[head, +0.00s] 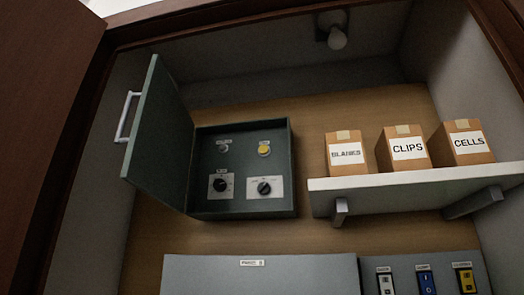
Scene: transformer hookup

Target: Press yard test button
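A dark green control box (242,206) is on the back wall of a cabinet. Its door (158,140), with a white handle (127,117), stands open to the left. Inside, a yellow round button (264,150) is at the upper right and a small dark or grey round fitting (224,148) is at the upper left. Below them are two black knobs on pale plates, a left knob (221,185) and a right knob (264,188). The small labels are too small to read. Neither gripper is in view.
A white shelf (420,185) at right holds boxes marked BLANKS (346,153), CLIPS (403,149) and CELLS (463,143). Below are a grey panel (258,277) and several switches, including a blue one (426,280). A brown door (40,110) is at left. A bulb (337,38) hangs above.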

